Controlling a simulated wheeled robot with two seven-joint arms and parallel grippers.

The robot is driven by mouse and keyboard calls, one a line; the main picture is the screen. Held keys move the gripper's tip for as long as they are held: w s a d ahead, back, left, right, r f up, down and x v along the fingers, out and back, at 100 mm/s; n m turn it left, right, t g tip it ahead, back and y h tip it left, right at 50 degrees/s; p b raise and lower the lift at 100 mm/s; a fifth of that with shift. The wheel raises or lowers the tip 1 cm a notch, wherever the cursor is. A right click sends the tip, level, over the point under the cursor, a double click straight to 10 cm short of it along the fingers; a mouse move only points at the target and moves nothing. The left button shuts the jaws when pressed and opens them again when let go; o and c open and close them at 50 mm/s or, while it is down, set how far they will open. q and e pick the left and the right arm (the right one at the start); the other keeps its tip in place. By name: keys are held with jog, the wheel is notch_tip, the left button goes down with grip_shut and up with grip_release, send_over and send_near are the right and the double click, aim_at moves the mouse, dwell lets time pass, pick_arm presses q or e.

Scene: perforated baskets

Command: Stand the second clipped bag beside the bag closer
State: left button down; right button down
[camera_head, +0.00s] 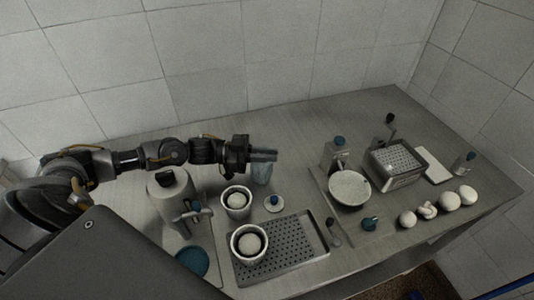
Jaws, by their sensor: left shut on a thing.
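My left gripper (248,156) reaches in from the left above the back part of the table. It is shut on a translucent bluish thing (262,173), which looks like the clipped bag with a blue-grey strip at its top. The thing hangs upright at the fingertips; I cannot tell whether its bottom touches the table. I cannot tell for sure which thing is the bag closer. A small blue-topped object (338,152) stands behind a white bowl to the right. My right gripper is not in view.
Two white cups (236,213) with round contents stand in front, one at the perforated tray (295,255). A white bowl (349,188), a perforated metal basket (397,182) and several white round pieces (449,201) are to the right. The table's back strip is clear.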

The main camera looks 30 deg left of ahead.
pick_arm(q)
jog(key=shift+f, duration=0.15)
jog(key=c, duration=1.8)
grip_release()
jog(key=o, duration=0.4)
